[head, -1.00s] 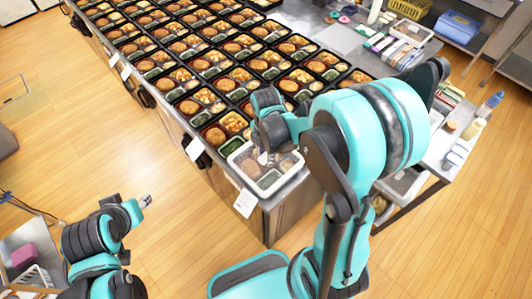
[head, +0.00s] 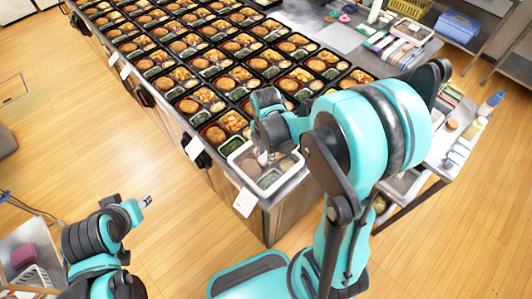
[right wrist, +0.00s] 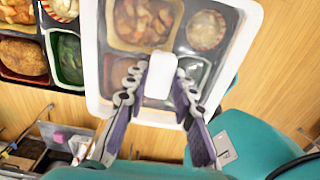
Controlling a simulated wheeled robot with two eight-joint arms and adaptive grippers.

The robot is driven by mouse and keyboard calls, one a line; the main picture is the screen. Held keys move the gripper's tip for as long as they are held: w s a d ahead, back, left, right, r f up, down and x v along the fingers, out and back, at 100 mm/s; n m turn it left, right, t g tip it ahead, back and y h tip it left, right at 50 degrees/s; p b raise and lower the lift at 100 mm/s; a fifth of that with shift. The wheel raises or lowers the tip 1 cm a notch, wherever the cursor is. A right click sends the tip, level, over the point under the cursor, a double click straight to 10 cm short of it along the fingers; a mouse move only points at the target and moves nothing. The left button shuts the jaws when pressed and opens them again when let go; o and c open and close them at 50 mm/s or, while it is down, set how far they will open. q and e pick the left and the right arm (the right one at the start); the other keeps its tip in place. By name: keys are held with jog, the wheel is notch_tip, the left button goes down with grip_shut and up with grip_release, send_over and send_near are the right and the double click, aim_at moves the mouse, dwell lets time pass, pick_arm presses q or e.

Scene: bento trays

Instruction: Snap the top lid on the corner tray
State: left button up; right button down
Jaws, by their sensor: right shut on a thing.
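The clear top lid (right wrist: 93,60) has a white rim and a pale block-like grip in its middle. In the right wrist view my right gripper (right wrist: 163,83) is shut on that grip. The lid lies over the corner tray (right wrist: 208,72), whose food compartments show through it. In the head view the lid (head: 238,150) is at the table's near corner, below my right gripper (head: 263,157). I cannot tell whether its rim is fully seated. My left gripper (head: 146,201) is empty, over the floor at lower left; its finger gap is too small to judge.
Rows of open black bento trays (head: 186,107) fill the table behind the corner tray. White tags (head: 245,202) hang at the table's edge. Bottles (head: 474,128) and containers stand on the right. Floor is free on the left.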

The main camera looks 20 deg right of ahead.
jog(key=shift+f, duration=0.3)
dwell(0.4)
jog(key=shift+f+b, duration=0.8)
jog(key=shift+b, duration=0.15)
jog(key=shift+f, duration=0.2)
jog(key=c, duration=0.6)
grip_release()
jog(key=shift+r, duration=0.1)
